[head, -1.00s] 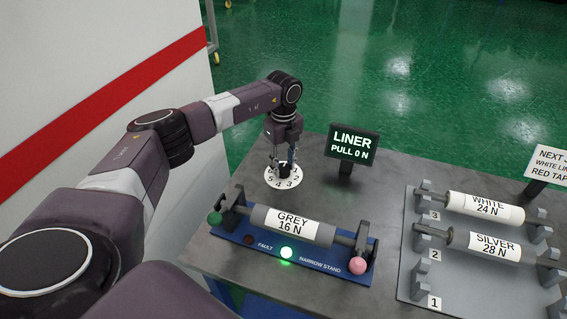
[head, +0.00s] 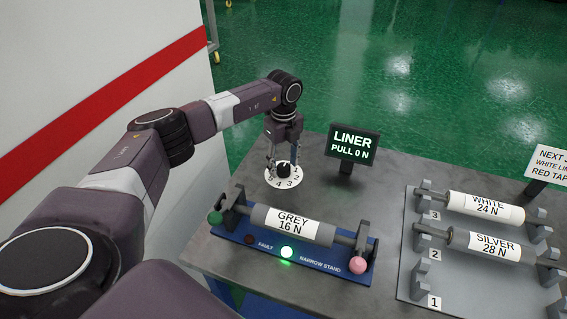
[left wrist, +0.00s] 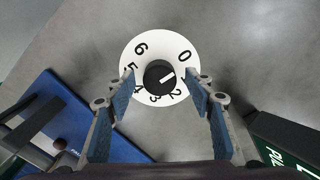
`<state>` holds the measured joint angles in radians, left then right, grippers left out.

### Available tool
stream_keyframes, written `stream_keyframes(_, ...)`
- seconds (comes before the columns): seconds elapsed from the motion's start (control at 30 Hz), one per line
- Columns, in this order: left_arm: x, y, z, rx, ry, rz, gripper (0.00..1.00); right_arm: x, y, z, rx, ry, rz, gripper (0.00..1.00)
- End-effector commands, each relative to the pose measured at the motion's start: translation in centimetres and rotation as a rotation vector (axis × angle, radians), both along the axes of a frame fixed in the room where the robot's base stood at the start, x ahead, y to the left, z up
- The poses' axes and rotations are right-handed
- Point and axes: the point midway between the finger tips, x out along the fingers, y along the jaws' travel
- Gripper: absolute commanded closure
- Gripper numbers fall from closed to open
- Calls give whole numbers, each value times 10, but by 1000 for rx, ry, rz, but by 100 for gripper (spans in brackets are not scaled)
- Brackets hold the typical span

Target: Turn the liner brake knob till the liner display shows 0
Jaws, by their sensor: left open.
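The liner brake knob (head: 283,169) is a small black knob on a white numbered dial (head: 271,180). In the left wrist view the knob (left wrist: 158,77) has a white pointer mark aimed right and slightly up, on the side of the low numbers; a finger partly covers the numbers there. The liner display (head: 353,145) reads "LINER PULL 0 N". My left gripper (head: 284,157) is open above the knob, its fingers spread to either side and apart from it. My right gripper is not in view.
White (head: 484,208) and silver (head: 485,245) rolls lie on a grey rack (head: 455,285) at the right. Bare tabletop lies between stand and rack.

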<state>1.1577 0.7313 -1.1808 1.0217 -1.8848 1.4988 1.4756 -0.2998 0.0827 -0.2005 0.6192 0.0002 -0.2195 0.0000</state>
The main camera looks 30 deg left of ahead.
Motion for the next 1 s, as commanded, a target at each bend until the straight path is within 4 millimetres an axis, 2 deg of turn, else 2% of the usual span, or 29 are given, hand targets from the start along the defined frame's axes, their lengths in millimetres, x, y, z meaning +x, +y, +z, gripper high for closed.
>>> stream_keyframes(0.17, 1, 0, 17, -1, -3, 0, 51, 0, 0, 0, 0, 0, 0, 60)
stream_keyframes(0.4, 1, 0, 67, -1, -5, -1, 51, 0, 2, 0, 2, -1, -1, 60)
stream_keyframes(0.6, 1, 1, 103, 0, -4, 1, 51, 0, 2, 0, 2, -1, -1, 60)
stream_keyframes(0.8, 1, 1, 119, -1, -2, 2, 51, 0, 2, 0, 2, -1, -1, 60)
stream_keyframes(1.0, 0, 1, 120, 0, -1, 2, 51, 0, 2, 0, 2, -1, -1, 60)
